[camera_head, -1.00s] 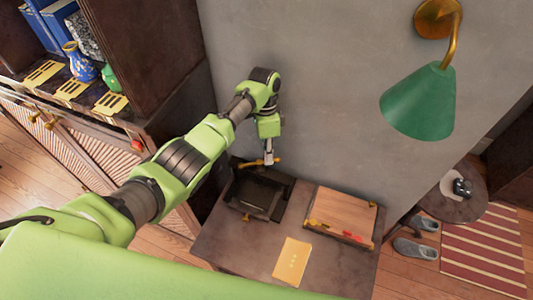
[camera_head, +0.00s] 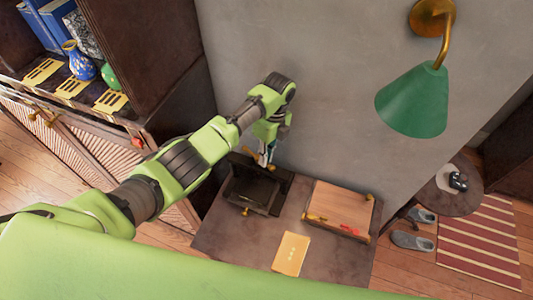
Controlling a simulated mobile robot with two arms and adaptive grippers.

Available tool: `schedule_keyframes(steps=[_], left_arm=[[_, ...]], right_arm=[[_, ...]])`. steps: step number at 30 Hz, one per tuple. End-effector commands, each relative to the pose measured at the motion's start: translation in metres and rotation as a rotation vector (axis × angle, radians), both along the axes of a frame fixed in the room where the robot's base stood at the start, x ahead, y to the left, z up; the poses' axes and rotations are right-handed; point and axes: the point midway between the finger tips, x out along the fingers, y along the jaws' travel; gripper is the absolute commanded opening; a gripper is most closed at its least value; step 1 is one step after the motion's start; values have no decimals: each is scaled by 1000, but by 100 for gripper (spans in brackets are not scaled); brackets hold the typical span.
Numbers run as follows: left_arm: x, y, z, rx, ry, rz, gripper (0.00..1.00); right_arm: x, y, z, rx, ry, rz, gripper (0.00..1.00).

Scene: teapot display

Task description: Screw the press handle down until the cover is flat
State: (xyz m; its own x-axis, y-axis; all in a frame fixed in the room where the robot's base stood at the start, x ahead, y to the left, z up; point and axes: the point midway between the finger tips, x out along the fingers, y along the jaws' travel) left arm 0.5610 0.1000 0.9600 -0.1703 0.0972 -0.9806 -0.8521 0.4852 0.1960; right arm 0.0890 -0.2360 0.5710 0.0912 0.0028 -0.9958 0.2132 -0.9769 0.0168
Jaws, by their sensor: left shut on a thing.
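The press (camera_head: 256,190) is a dark, open-topped, box-like frame on the small table below the wall. My right gripper is not in view.
A wooden board (camera_head: 340,205) with brass fittings and red pieces lies right of the press. A yellow card (camera_head: 291,253) lies in front. A green wall lamp (camera_head: 413,100) hangs at upper right. A shelf with vases (camera_head: 80,62) stands at left.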

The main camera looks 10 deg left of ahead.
Motion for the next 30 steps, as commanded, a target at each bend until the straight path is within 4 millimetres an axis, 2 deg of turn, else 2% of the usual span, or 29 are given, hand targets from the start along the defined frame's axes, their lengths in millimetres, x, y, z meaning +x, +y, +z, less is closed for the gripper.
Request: schedule_keyframes(steps=[12,29,30], left_arm=[[-4,2,1,0,-3,-188,0],[-4,3,1,0,-3,-212,0],[-4,3,1,0,-3,-212,18]], right_arm=[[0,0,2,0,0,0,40],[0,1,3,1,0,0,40],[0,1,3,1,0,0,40]])
